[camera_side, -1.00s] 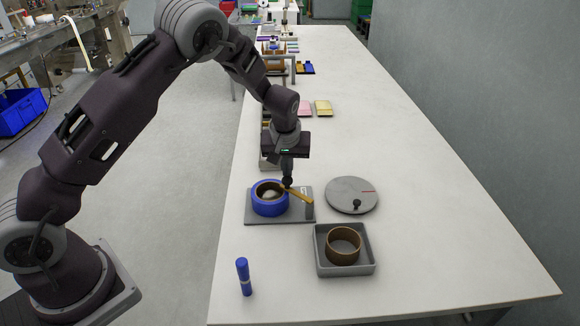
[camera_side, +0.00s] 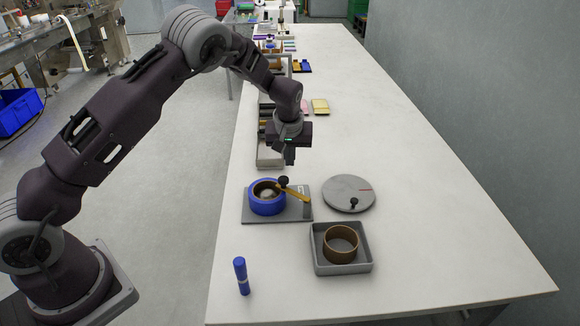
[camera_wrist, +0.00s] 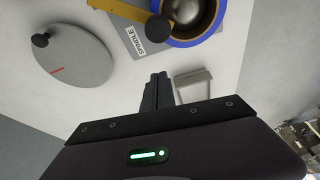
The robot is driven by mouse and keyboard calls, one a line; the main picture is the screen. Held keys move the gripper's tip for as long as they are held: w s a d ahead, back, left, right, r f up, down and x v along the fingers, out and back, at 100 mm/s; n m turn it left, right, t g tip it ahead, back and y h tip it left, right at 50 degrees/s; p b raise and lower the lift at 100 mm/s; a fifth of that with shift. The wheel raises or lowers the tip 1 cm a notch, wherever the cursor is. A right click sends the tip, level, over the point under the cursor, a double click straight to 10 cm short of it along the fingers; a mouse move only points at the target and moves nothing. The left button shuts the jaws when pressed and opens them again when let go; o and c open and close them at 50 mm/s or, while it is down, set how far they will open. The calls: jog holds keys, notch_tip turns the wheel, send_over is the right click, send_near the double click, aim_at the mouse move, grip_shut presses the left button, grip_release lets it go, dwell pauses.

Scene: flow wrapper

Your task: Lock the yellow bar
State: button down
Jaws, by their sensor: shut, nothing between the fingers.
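The yellow bar (camera_side: 294,193) with a black ball knob (camera_side: 283,182) lies across the right edge of a blue roll (camera_side: 267,204) on the grey spindle plate (camera_side: 305,212). In the wrist view the yellow bar (camera_wrist: 117,11) runs from the plate's corner to its black knob (camera_wrist: 159,28), beside the blue roll (camera_wrist: 213,35) and near the "SPINDLE" label. My gripper (camera_side: 289,162) is above and behind the knob, apart from it. In the wrist view my gripper's fingers (camera_wrist: 157,88) are together and empty. Whether the bar is locked I cannot tell.
A round grey disc (camera_side: 348,194) with a black knob and red mark lies right of the plate. A grey tray (camera_side: 342,262) holding a brown ring (camera_side: 340,243) is in front. The table's right side is clear.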

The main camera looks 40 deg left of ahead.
jog(key=v, duration=1)
jog(key=shift+d, duration=0.2)
